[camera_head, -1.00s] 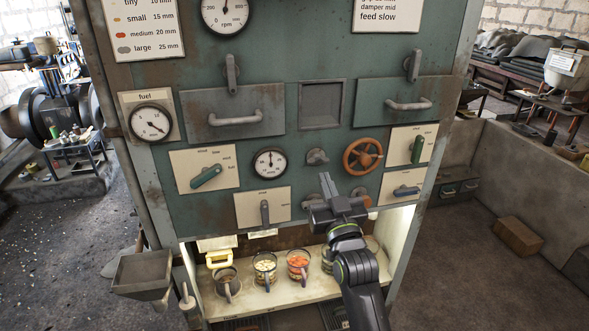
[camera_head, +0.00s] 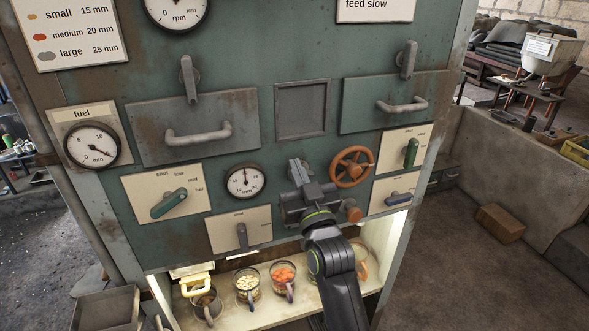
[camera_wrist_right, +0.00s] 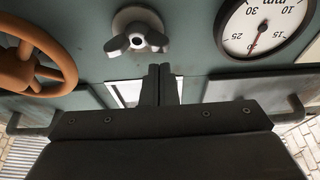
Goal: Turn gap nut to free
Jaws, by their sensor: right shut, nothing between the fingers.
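The gap nut is a grey wing nut (camera_wrist_right: 138,38) on the green panel in the right wrist view, with its wings spread and tilted. In that view it sits between the wheel and the mm gauge (camera_wrist_right: 262,27). My right gripper (camera_wrist_right: 160,72) is shut and empty, its fingertips a little below and to the right of the nut in the picture; no contact shows. In the head view my right gripper (camera_head: 298,170) is in front of the panel and covers the nut's place, between the mm gauge (camera_head: 245,181) and the brown wheel (camera_head: 352,167). My left gripper is out of view.
A brown round knob (camera_head: 352,212) is just right of my gripper. Lever plates (camera_head: 240,230) and drawers with handles (camera_head: 197,135) surround the area. Glass mugs (camera_head: 283,272) stand on the lit shelf below.

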